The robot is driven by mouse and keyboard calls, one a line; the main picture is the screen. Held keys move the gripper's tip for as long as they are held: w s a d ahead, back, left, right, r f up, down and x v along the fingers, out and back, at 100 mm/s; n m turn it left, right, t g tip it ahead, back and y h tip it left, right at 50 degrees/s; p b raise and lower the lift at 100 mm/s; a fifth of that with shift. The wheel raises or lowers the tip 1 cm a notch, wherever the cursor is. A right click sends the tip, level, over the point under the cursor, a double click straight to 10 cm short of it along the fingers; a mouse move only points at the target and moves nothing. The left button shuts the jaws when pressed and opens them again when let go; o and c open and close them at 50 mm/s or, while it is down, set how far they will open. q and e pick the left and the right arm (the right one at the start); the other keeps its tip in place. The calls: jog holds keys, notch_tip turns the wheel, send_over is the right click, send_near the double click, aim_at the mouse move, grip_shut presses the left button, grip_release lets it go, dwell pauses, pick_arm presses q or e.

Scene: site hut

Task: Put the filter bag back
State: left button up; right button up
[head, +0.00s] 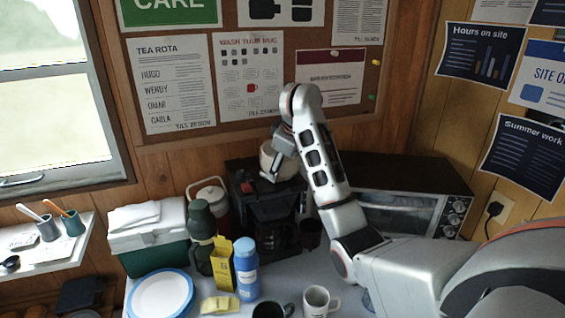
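A cream, rounded, cup-like thing, which looks like the filter bag (288,172), is above the black coffee maker (272,212) at the back of the counter. My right gripper (277,165) points down at it. The gripper and wrist hide part of the bag, and I cannot tell whether the bag touches the machine. My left gripper is not in view.
A toaster oven (395,208) stands right of the coffee maker, behind my arm. A green flask (199,235), yellow carton (222,264), blue bottle (246,270), yellow packet (219,305), white mug (317,301), dark mug (270,311) and plate (160,295) crowd the front.

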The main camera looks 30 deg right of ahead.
jog(key=shift+f, duration=0.2)
jog(key=o, duration=1.1)
jog(key=shift+r, duration=0.15)
